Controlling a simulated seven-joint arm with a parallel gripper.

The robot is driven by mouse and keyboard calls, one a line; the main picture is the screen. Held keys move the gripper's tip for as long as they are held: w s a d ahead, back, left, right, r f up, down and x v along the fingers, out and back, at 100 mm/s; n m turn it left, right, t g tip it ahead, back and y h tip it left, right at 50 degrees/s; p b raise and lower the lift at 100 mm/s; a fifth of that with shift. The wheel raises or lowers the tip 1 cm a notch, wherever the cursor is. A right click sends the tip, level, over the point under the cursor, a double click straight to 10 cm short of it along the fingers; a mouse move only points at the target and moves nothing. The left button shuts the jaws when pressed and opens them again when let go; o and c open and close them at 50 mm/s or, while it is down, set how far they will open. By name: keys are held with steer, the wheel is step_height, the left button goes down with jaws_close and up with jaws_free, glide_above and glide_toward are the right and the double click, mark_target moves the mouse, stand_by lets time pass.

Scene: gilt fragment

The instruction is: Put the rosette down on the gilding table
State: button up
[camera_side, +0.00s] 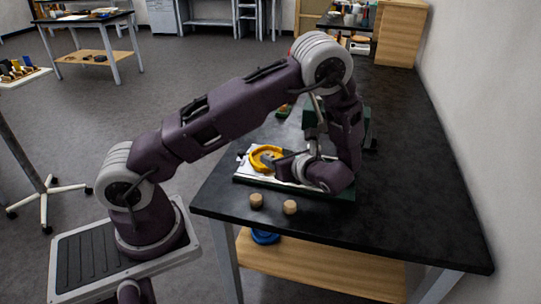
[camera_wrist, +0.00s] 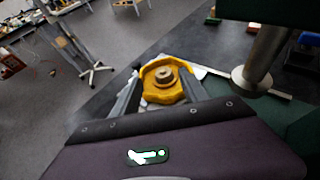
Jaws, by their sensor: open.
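A yellow, partly ring-shaped piece (camera_side: 265,157) lies on a white-and-green plate (camera_side: 318,190) on the black-topped table (camera_side: 420,190). In the wrist view the yellow piece (camera_wrist: 158,92) has a small round brown part (camera_wrist: 164,75) at its middle. I cannot tell for certain which of these is the rosette. My gripper (camera_wrist: 163,84) is open, its two grey fingers on either side of the yellow piece. Whether they touch it is unclear. In the side view my wrist hides part of the plate, and the fingertips are hard to make out.
Two small tan cylinders (camera_side: 256,200) (camera_side: 290,207) stand near the table's front edge. A green machine with a metal spindle (camera_wrist: 258,62) rises close to the right of my gripper. Shelves with items (camera_side: 350,20) stand at the back. The table's right side is clear.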

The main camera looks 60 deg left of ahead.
steer(key=s+d+r+n+t+h, duration=0.2)
steer(key=s+d+r+n+h, duration=0.4)
steer(key=s+d+r+n, duration=0.2)
steer(key=s+d+r+n+t+h, duration=0.3)
steer(key=s+d+r+n+h, duration=0.4)
steer(key=s+r, duration=0.4)
steer(key=d+r+n, duration=0.1)
steer(key=r+n, duration=0.1)
steer(key=shift+s+d+n, duration=0.25)
steer(key=shift+s+n, duration=0.15)
steer(key=shift+o, duration=0.6)
steer(key=shift+s+d+r, duration=0.1)
steer(key=shift+s+d, duration=0.1)
steer(key=shift+d, duration=0.15)
